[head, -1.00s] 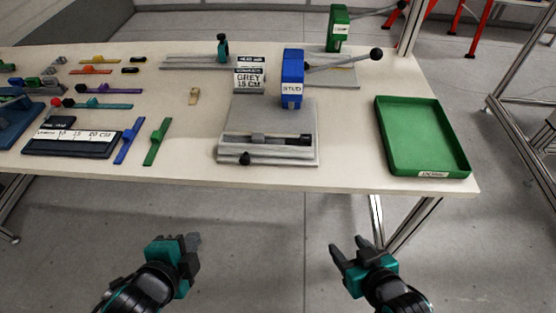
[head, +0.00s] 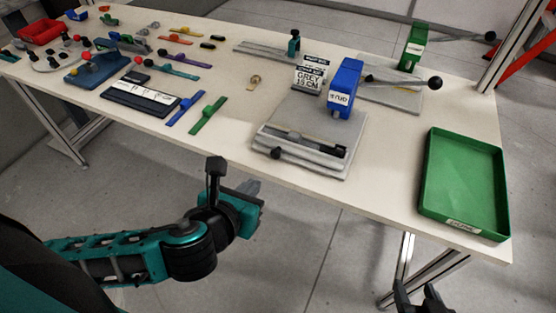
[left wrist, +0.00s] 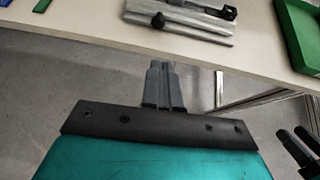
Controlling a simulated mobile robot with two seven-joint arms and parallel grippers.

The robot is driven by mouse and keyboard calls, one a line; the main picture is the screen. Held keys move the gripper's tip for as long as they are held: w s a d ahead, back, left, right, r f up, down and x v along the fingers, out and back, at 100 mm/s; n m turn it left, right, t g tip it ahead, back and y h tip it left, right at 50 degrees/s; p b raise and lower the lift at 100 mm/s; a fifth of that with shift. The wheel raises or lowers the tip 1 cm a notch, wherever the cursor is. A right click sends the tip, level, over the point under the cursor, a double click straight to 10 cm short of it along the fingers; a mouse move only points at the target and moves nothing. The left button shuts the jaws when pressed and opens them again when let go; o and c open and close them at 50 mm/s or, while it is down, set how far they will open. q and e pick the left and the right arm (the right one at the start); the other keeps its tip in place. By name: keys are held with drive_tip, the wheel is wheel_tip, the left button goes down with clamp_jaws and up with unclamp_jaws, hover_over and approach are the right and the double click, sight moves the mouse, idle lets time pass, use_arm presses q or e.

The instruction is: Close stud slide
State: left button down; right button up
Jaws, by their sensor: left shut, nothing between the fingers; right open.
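The stud press is a blue head labelled STUD (head: 345,88) on a grey base plate (head: 280,118). At its front edge lies the slide (head: 305,141), a dark bar along a grey rail, with a black knob (head: 276,153) on the front. The knob and slide also show at the top of the left wrist view (left wrist: 158,20). My left gripper (head: 252,188) is shut and empty, in front of and below the table edge, apart from the press. My right gripper (head: 422,296) is at the bottom edge, partly cut off, its fingers apart and empty.
A green tray (head: 427,190) stands right of the press. A green-headed press (head: 413,46) is behind it, and a GREY 15 CM sign (head: 308,78) stands beside the blue head. Coloured strips, including a green one (head: 208,114), lie to the left. The table front between is clear.

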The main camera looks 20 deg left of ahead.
use_arm(q)
drive_tip(key=b, duration=0.1)
approach(278, 156)
drive_tip(key=f, duration=0.1)
drive_tip(key=w+f, duration=0.2)
drive_tip(key=shift+a+f, duration=0.15)
drive_tip(key=shift+f, duration=0.1)
drive_tip(key=shift+w+r, duration=0.1)
drive_tip(key=shift+w, duration=1.6)
drive_tip(key=shift+w, duration=0.1)
